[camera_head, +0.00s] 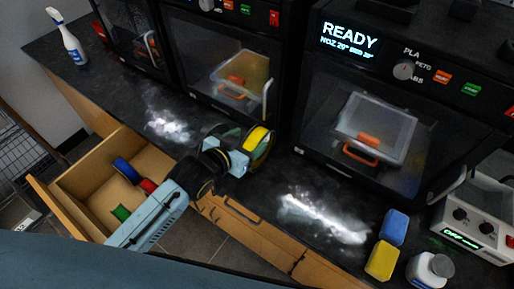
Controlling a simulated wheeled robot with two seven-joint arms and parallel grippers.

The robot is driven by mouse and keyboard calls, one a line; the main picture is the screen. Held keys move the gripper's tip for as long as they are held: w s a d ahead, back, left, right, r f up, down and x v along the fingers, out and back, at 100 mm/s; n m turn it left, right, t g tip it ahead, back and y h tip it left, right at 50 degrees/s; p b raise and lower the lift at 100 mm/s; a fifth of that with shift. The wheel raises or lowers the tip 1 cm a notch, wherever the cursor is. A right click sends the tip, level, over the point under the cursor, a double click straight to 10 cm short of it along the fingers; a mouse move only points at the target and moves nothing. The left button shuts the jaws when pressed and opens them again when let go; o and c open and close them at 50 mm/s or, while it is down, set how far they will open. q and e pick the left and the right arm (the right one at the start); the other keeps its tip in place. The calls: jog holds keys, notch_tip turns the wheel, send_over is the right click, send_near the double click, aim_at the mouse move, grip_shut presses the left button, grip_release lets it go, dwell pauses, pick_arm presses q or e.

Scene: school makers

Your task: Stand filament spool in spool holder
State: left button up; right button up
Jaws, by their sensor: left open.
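A yellow filament spool (259,142) with dark sides is on or just above the black counter in the middle of the view, on edge and tilted. My left gripper (242,155) is right beside it, reaching up from the lower left. Its jaws are open, and whether they touch the spool is hard to tell. My gripper and wrist hide part of the spool's left side and what lies under it. I cannot make out a spool holder clearly. My right gripper is out of view.
An open wooden drawer (88,170) at the left holds blue, red and green spools. Black 3D printers (400,110) line the back of the counter (290,190). Sponges (393,228), a white bottle (430,270) and a white device (478,215) stand at the right.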

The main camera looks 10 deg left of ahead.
aim_at(251, 141)
pick_arm(q)
jog(key=x, duration=0.4)
jog(key=shift+s+f+b, duration=0.15)
jog(key=shift+f+b, duration=0.15)
jog(key=shift+f, duration=0.05)
jog(key=shift+w+d+f, duration=0.2)
jog(key=shift+w+d, duration=0.1)
jog(key=shift+w, duration=0.25)
jog(key=shift+c, duration=0.3)
grip_shut()
